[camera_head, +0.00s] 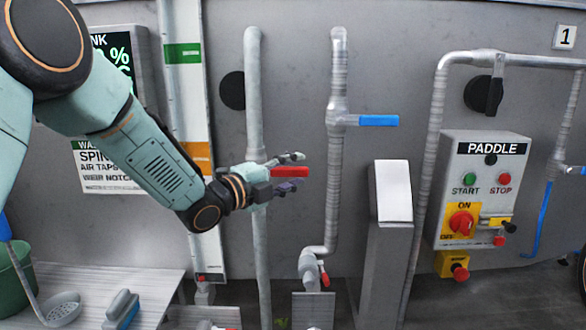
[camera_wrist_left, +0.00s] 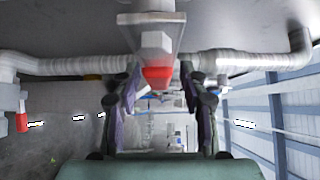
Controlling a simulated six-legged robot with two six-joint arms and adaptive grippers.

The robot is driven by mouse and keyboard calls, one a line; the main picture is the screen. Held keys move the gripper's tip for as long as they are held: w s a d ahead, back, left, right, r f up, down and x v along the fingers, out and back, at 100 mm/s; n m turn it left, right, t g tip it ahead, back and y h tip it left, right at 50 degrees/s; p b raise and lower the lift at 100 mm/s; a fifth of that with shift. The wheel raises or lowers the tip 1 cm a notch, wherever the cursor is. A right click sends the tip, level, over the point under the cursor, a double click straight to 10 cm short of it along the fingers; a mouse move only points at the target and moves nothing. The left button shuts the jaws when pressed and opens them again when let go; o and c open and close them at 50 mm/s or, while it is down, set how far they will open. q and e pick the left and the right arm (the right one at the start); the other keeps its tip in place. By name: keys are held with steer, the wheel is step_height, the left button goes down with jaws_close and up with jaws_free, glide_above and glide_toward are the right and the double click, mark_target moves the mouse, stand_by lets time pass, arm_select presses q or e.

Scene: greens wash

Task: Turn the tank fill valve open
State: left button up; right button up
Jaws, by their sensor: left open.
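A red lever handle (camera_head: 290,171) sticks out to the right from a valve on the left grey vertical pipe (camera_head: 254,90). My left gripper (camera_head: 296,172) is open at this handle, with one finger above it and one below. In the left wrist view, the red handle (camera_wrist_left: 158,76) shows end-on between the open fingers (camera_wrist_left: 160,100), below a grey valve body (camera_wrist_left: 156,42). I cannot tell whether a finger touches it. A second pipe (camera_head: 336,190) has a blue lever handle (camera_head: 378,120), also pointing right. No label shows which valve is the tank fill. My right gripper is out of view.
A paddle control box (camera_head: 485,188) with buttons and a red knob hangs at right. A grey pedestal (camera_head: 392,190) stands before the wall. A bench (camera_head: 85,282) at lower left holds a skimmer (camera_head: 62,306) and a blue brush (camera_head: 122,308), beside a green bucket (camera_head: 14,280).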

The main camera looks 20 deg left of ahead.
arm_select(q)
steer(key=shift+w, duration=0.2)
steer(key=shift+a+f, duration=0.1)
steer(key=shift+a, duration=0.05)
steer(key=shift+d, duration=0.2)
steer(key=c, duration=0.6)
jaws_close()
